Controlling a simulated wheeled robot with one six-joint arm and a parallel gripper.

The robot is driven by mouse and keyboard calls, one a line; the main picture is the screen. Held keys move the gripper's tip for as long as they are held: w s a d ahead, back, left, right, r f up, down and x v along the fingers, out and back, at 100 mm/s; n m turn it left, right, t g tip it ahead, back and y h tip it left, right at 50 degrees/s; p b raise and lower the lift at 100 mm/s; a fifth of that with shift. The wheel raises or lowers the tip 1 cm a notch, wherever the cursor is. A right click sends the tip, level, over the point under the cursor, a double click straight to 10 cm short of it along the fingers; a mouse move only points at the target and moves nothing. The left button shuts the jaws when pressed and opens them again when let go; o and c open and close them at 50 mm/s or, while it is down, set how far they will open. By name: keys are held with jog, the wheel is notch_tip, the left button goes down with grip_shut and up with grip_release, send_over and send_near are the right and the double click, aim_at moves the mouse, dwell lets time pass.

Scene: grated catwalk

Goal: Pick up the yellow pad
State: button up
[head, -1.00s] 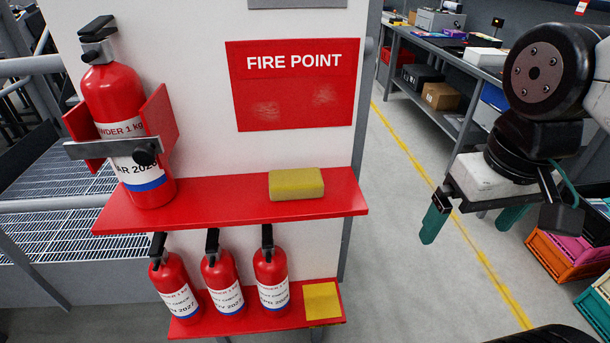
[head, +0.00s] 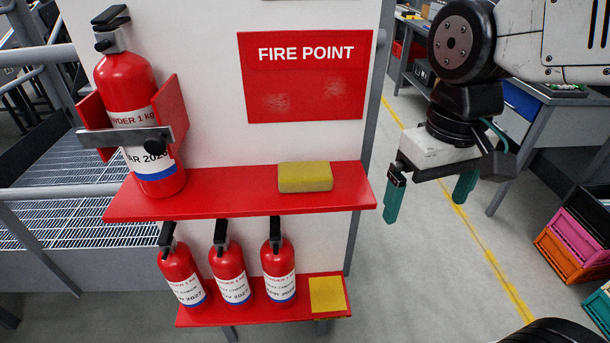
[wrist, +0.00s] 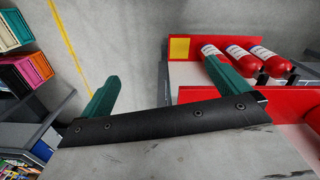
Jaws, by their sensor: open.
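The yellow pad (head: 305,177) is a thick block lying flat on the red upper shelf (head: 240,201), towards its right end, below the FIRE POINT sign. My gripper (head: 430,192) hangs to the right of this shelf in the head view, empty, its two green fingers pointing down and spread apart. It is clear of the pad. In the wrist view the open fingers of my gripper (wrist: 165,80) show with nothing between them. I cannot make out the pad in that view.
A large fire extinguisher (head: 132,120) stands in a bracket on the upper shelf's left. The red lower shelf (head: 250,312) holds three small extinguishers and a flat yellow square (head: 327,295). A workbench (head: 550,115) and colourful crates (head: 574,237) are at right.

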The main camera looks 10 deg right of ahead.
send_over(304, 169)
jog(key=s+d, duration=0.3)
jog(key=s, duration=0.1)
jog(key=shift+r+g, duration=0.2)
jog(key=shift+g, duration=0.1)
jog(key=shift+m+t, duration=0.4)
jog(key=shift+m, duration=0.5)
jog(key=w+a, duration=0.1)
jog(key=w+a+r, duration=0.1)
jog(key=w+a, duration=0.1)
jog(key=shift+w+r, duration=0.2)
jog(key=shift+r, duration=0.2)
jog(key=shift+d+m, duration=0.1)
jog(key=shift+m, duration=0.2)
jog(key=f, duration=0.7)
jog(key=shift+w+f, duration=0.3)
jog(key=shift+f, duration=0.05)
jog(key=shift+c, duration=0.3)
jog(key=c, duration=0.7)
jog(key=shift+r, duration=0.15)
